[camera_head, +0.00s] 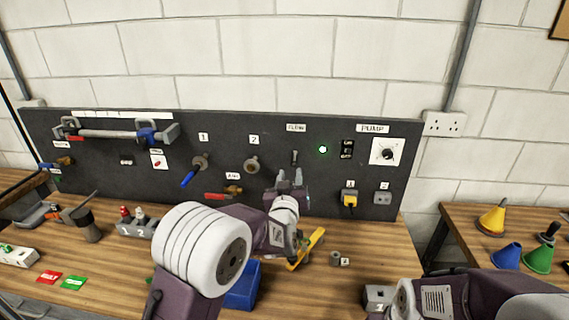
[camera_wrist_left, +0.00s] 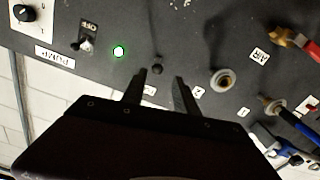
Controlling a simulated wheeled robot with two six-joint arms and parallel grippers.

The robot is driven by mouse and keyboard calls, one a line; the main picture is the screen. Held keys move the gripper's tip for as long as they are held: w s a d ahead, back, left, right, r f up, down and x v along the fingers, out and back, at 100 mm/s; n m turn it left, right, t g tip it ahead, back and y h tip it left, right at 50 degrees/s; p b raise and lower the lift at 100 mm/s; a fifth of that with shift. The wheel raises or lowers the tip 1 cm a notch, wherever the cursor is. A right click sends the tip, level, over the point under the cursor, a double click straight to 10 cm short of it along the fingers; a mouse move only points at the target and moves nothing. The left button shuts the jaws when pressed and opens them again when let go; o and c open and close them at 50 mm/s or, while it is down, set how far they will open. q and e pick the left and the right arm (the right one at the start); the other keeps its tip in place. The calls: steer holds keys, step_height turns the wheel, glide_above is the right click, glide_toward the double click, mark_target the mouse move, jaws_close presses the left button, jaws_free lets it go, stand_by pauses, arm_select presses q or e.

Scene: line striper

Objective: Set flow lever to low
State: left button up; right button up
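The flow lever (camera_head: 294,157) is a small dark lever on the black panel, under the FLOW label (camera_head: 296,127). In the left wrist view the lever (camera_wrist_left: 157,67) shows just beyond my fingertips, roughly in line with the gap between them. My left gripper (camera_head: 289,178) is in front of the panel, just below the lever in the head view. In the left wrist view its two fingers (camera_wrist_left: 160,80) stand apart with nothing gripped. The FLOW label is partly hidden there by a finger. My right arm is at the lower right; its fingers do not show.
A green light (camera_head: 322,149) and the PUMP knob (camera_head: 388,151) are right of the lever. Valve 2 (camera_head: 252,164) and blue-handled valve 1 (camera_head: 199,163) are left.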

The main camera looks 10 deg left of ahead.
mark_target(295, 166)
arm_select(q)
steer(key=w+p, duration=0.4)
steer(key=w, duration=0.1)
steer(key=w+d+p, duration=0.1)
steer(key=w+p, duration=0.1)
steer(key=w, duration=0.1)
steer(key=shift+w, duration=0.25)
steer(key=shift+w+a, duration=0.1)
steer(key=shift+w, duration=0.1)
steer(key=shift+a, duration=0.25)
steer(key=shift+d, duration=0.15)
jaws_close()
arm_select(e)
step_height(295, 166, up, 6)
steer(key=shift+d, duration=0.15)
